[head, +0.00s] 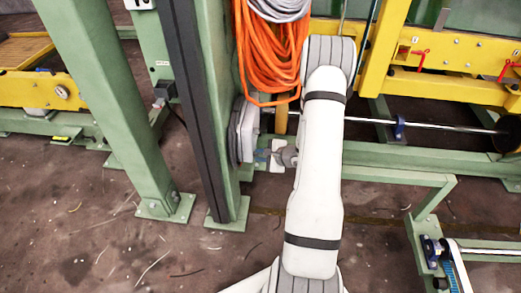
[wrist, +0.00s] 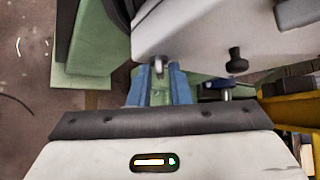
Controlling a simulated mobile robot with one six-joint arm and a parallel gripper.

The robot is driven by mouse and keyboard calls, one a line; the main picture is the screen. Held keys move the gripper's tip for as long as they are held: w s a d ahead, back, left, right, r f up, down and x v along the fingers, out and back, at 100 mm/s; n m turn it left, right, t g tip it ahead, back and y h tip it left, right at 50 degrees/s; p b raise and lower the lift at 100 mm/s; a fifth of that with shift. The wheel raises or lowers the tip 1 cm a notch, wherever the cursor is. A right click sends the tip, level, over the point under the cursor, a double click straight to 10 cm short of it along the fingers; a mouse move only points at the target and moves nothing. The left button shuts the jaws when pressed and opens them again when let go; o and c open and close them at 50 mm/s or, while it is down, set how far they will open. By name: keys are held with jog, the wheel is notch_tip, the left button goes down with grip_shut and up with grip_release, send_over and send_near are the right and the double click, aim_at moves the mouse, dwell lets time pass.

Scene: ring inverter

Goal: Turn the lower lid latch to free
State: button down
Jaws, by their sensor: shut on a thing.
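A small metal latch (wrist: 158,66) sits at the near edge of that face. My gripper (wrist: 159,78) has its two blue fingers on either side of the latch and is shut on it. The fingers hide part of the latch, so its exact turn is hard to tell. In the head view my gripper (head: 263,154) is small beside the box's lower part.
A dark knob (wrist: 236,60) stands on the box face to the right. Orange cable coils (head: 272,50) hang just above the box. The green column (head: 215,110) is close on the left; yellow frames (head: 450,60) and a shiny rod (head: 440,126) lie right. Floor at lower left is open.

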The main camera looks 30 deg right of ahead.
jog(key=m+g+y+p, duration=0.1)
jog(key=p, duration=0.2)
jog(key=m+g+y+p, duration=0.1)
jog(key=g+p, duration=0.1)
jog(key=p, duration=0.2)
jog(key=w+m+g+y+p, duration=0.1)
jog(key=g+p, duration=0.1)
jog(key=p, duration=0.1)
jog(key=shift+d+r, duration=0.35)
jog(key=shift+w+p, duration=0.1)
jog(key=shift+p, duration=0.2)
jog(key=c, duration=1.5)
grip_release()
jog(key=shift+c, duration=0.2)
jog(key=p+v, duration=0.1)
jog(key=v, duration=0.6)
jog(key=shift+d+r, duration=0.25)
